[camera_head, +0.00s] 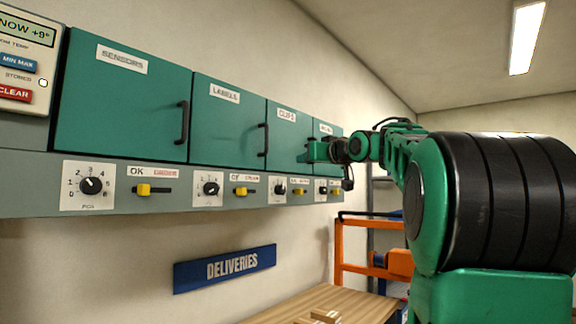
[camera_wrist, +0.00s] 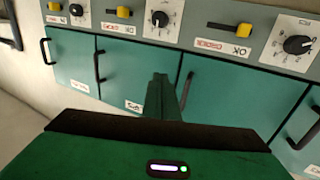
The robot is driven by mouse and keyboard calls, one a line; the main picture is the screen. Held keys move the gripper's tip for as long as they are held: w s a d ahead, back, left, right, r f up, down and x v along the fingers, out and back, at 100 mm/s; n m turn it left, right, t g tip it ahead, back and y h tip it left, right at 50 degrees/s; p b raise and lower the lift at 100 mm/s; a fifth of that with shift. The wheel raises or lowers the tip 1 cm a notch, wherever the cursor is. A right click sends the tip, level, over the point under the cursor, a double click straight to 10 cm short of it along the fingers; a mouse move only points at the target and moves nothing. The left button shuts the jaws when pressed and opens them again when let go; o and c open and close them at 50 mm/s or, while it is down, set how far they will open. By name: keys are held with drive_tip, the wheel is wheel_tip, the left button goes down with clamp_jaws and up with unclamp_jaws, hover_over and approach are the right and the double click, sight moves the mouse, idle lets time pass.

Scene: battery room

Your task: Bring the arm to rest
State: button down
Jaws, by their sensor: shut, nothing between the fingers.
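My arm reaches from the right of the head view to the far end of a row of green wall cabinets. My gripper (camera_head: 308,151) is there, small, in front of the farthest cabinet doors. In the wrist view my gripper (camera_wrist: 162,88) shows as narrow green fingers close together, with nothing between them. The cabinet fronts lie behind the fingers, and the picture is turned about upside down. I cannot tell how wide the gap to the doors is.
Cabinet doors labelled SENSORS (camera_head: 122,103) and LABELS (camera_head: 231,125) are closed, with black handles. Below runs a panel with dials (camera_head: 92,185) and yellow sliders (camera_head: 144,190). A DELIVERIES sign (camera_head: 226,268), wooden table (camera_head: 345,303) and orange rack (camera_head: 372,232) stand lower.

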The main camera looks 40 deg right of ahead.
drive_tip(key=shift+s+d, duration=0.15)
drive_tip(key=shift+s, duration=0.6)
drive_tip(key=shift+s+d, duration=0.1)
drive_tip(key=shift+s, duration=0.65)
drive_tip(key=s+a+f+m+g+y, duration=0.1)
drive_tip(key=s+a+f+m+g, duration=0.2)
drive_tip(key=f, duration=1.2)
drive_tip(key=s+a+f+g, duration=0.25)
drive_tip(key=f+g, duration=0.25)
drive_tip(key=f, duration=1)
drive_tip(key=s+a+f+g+y, duration=0.1)
drive_tip(key=s+a+f+g, duration=0.2)
drive_tip(key=s+a+f, duration=0.2)
drive_tip(key=s+a+f+g, duration=0.3)
drive_tip(key=s+a+f, duration=0.1)
drive_tip(key=s+f, duration=0.6)
drive_tip(key=s+a+f+m+g+y, duration=0.1)
drive_tip(key=s+a+f+g, duration=0.2)
drive_tip(key=s+a+f, duration=0.2)
drive_tip(key=s+f, duration=0.3)
drive_tip(key=f, duration=0.2)
drive_tip(key=shift+s+a+f+g+y, duration=0.25)
drive_tip(key=shift+s+a+g+y, duration=0.05)
drive_tip(key=shift+g, duration=0.1)
